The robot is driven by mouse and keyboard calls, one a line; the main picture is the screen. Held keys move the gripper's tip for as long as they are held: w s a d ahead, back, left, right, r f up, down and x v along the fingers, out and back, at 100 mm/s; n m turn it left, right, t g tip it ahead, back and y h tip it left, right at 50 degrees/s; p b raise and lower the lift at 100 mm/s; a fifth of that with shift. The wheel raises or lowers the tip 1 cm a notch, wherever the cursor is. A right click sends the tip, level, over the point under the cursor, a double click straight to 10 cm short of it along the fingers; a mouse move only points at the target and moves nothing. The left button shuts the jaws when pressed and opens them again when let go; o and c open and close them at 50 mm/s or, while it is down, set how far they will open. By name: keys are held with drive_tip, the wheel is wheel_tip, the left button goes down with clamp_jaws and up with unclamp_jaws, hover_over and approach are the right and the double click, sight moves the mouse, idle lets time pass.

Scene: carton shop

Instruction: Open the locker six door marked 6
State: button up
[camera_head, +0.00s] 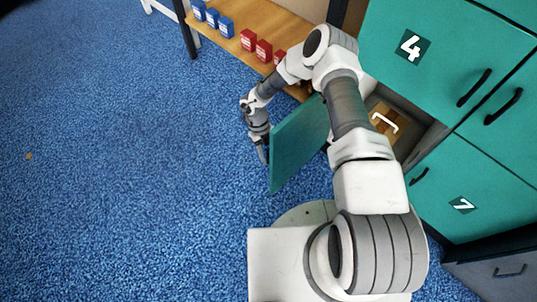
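A teal locker door (300,145) stands swung out from the locker front, below door 4 and left of door 7. No number shows on the face I see, so I cannot read a 6 on it. Behind my arm the compartment is open, and a brown box (380,112) with a white handle shows inside it. My gripper (263,155) is at the outer left side of the swung-out door, close to its free edge. Whether it touches the door is unclear. The fingers are too small to tell open from shut. My arm hides the door's hinge side.
Teal locker door 4 (430,62) and door 7 (470,190) are closed, with black handles. A wooden shelf (275,20) at the top holds small blue cartons (212,18) and red cartons (257,46). Blue carpet (110,150) on the left is mostly clear.

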drive_tip(key=p+v, duration=0.5)
drive_tip(key=v, duration=1.2)
drive_tip(key=shift+r, duration=0.2)
drive_tip(key=shift+a, duration=0.1)
